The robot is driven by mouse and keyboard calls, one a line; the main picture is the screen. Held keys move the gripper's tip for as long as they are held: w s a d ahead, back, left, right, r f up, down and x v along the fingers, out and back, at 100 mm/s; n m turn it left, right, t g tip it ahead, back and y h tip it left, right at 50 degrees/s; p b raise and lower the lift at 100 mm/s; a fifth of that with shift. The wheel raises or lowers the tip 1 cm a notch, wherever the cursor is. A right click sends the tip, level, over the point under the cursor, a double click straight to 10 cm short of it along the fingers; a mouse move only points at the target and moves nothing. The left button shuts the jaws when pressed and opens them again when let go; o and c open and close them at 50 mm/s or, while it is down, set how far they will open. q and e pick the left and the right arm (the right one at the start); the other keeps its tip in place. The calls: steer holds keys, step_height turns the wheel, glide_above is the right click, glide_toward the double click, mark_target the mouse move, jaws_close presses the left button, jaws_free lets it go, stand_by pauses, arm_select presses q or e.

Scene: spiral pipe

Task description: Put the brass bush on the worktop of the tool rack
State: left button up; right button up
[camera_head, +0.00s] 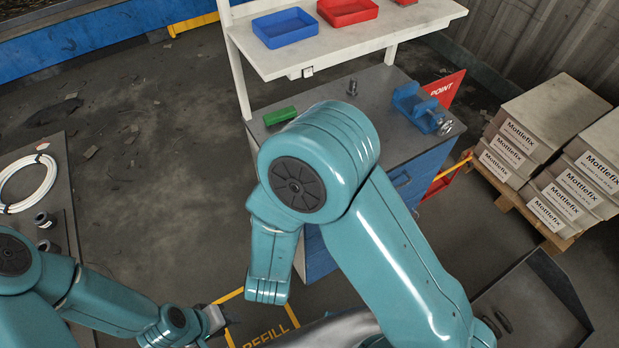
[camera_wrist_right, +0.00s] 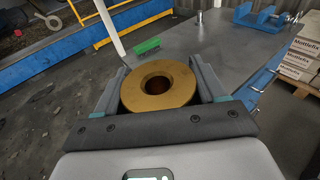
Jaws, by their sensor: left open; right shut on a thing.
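The brass bush (camera_wrist_right: 158,87) is a thick gold ring with a round hole, seen in the right wrist view. My right gripper (camera_wrist_right: 158,82) is shut on it, one finger on each side. The tool rack's grey worktop (camera_head: 320,105) is at the upper middle of the head view, above blue drawers. It also shows beyond the bush in the wrist view (camera_wrist_right: 215,50). In the head view my right arm covers the worktop's near part, and the bush does not show. My left gripper (camera_head: 214,319) is open, low at the left, away from the rack.
A green block (camera_head: 281,116), a small metal cylinder (camera_head: 352,88) and a blue vise (camera_head: 420,108) stand on the worktop. The shelf (camera_head: 345,45) above holds blue and red trays. Stacked Mottlefix boxes (camera_head: 545,120) are at right.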

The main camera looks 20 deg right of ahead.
steer(key=w+a+f+n+t+y, duration=0.1)
steer(key=w+a+f+n+y, duration=0.1)
steer(key=a+n+y, duration=0.5)
steer(key=shift+w+a+f+y, duration=0.25)
steer(key=shift+w+a+y, duration=0.65)
steer(key=shift+y, duration=0.7)
steer(key=s+d+f+m+g+h, duration=0.1)
steer(key=s+d+m+g+h, duration=0.1)
steer(key=d+m+h, duration=0.4)
steer(key=s+d+m+g+h, duration=0.1)
steer(key=d+m+g+h, duration=0.2)
steer(key=d+m+h, duration=0.3)
steer(key=d+h, duration=0.3)
steer(key=d, duration=0.3)
steer(key=shift+s+f+g+h, duration=0.3)
steer(key=shift+s+f+h, duration=0.05)
steer(key=shift+h, duration=0.05)
steer(key=shift+d, duration=0.1)
